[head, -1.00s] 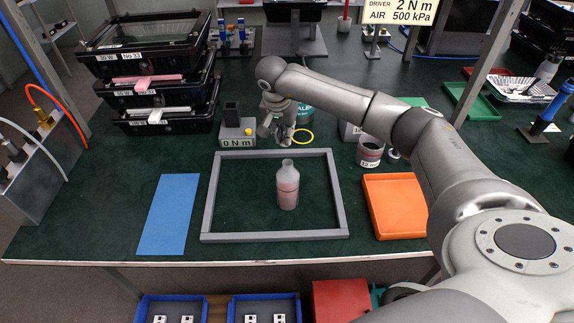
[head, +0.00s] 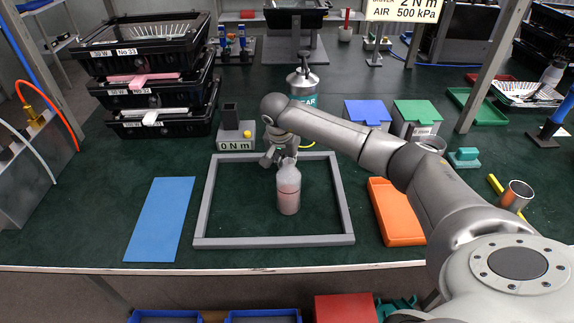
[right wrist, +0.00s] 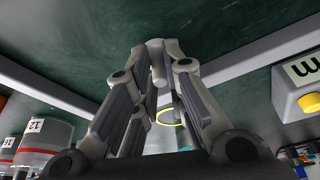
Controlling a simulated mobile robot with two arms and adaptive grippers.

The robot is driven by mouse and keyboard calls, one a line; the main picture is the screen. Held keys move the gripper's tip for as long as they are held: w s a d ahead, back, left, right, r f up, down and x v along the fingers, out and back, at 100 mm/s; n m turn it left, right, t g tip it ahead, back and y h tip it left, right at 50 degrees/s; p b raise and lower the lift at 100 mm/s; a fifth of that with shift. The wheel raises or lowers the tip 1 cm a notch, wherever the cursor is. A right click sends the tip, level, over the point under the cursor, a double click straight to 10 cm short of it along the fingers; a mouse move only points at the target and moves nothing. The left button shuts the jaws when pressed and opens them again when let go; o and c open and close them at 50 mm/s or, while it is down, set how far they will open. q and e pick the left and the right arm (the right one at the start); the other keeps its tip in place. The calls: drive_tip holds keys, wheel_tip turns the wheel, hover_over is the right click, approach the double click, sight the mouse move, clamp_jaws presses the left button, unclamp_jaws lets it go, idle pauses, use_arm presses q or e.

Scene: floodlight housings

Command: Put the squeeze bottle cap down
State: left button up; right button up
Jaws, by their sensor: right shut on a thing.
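The squeeze bottle (head: 289,192) stands upright inside the grey square frame (head: 348,218) on the dark green bench, pinkish low down and clear at the top. My right gripper (head: 270,163) is just behind the bottle's top, over the frame's back bar. In the right wrist view its fingers (right wrist: 158,72) close together on a small pale piece, the cap (right wrist: 157,62), which is mostly hidden by the fingers. In the head view I cannot make the cap out. The left gripper is not in view.
A blue mat (head: 160,220) lies left of the frame and an orange tray (head: 397,212) right of it. Stacked black housings (head: 160,122) stand at the back left. A torque block (head: 235,135) and a metal can (head: 303,82) are behind the frame. The frame's left half is clear.

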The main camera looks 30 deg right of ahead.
drive_tip(key=shift+r, duration=0.1)
drive_tip(key=o, duration=0.7)
drive_tip(key=shift+f, duration=0.2)
drive_tip(key=shift+o, duration=0.2)
drive_tip(key=shift+a+r, duration=0.1)
drive_tip(key=shift+r, duration=0.35)
drive_tip(key=v, duration=1.1)
drive_tip(key=shift+r, duration=0.25)
drive_tip(key=shift+s+a, duration=0.1)
